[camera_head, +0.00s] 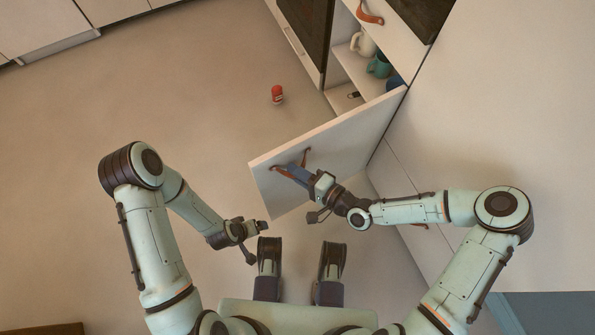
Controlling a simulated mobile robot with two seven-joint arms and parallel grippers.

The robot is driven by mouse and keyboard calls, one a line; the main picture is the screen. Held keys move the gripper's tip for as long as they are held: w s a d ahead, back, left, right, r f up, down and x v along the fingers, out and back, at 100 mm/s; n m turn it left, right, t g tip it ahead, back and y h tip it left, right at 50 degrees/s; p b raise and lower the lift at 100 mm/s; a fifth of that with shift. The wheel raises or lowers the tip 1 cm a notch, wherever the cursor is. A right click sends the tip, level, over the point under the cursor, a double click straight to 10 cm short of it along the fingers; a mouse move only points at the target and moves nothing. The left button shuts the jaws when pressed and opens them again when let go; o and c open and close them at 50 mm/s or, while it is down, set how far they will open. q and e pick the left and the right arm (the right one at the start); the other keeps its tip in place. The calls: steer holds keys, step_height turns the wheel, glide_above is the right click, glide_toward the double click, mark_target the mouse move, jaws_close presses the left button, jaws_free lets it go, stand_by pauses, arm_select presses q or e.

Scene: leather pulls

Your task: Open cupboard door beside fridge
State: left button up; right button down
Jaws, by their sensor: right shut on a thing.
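The cupboard door (345,138) is a white panel that stands swung wide open, hinged at its right side. Its brown leather pull (305,158) is on the face towards me, near the free edge. My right gripper (292,173) is at the pull and shut on it; the fingers partly cover the strap. The open cupboard (345,85) behind the door shows shelves with mugs. My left gripper (262,226) hangs over bare floor, apart from the door; its fingers are too small to tell open from shut.
A small red bottle or can (277,94) is on the floor left of the cupboard. A white mug (363,43) and a teal mug (379,66) stand on a shelf. Another leather pull (369,13) is on the panel above. The floor at left is clear.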

steer(key=shift+w, duration=0.15)
steer(key=c, duration=1.1)
jaws_free()
arm_select(q)
steer(key=shift+g+h, duration=0.4)
steer(key=shift+g, duration=0.3)
steer(key=s+r+p, duration=0.1)
steer(key=s+d+r, duration=0.1)
steer(key=s, duration=0.1)
steer(key=s+d+r+p, duration=0.1)
steer(key=shift+s+d+p, duration=0.1)
steer(key=shift+s+p, duration=0.05)
steer(key=shift+p, duration=0.2)
arm_select(e)
steer(key=v, duration=1.3)
steer(key=shift+d+r, duration=0.1)
steer(key=shift+d, duration=0.15)
